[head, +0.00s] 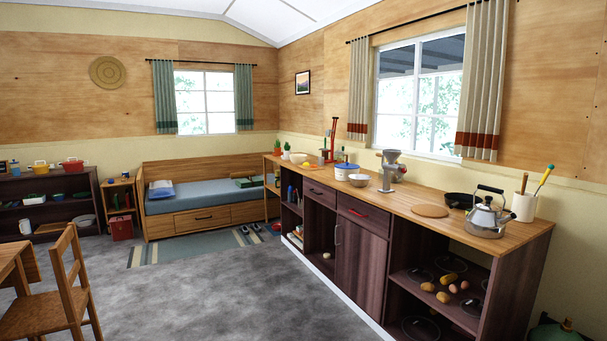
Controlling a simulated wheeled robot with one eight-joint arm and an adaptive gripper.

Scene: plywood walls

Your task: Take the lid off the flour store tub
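My gripper is not in this view.
Grey floor (210,290) is open in front of the counter's dark cabinets. A wooden chair (65,285) and table stand at the left front. A kettle (487,217), black pan (460,200) and round board (430,210) occupy the counter's right part.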

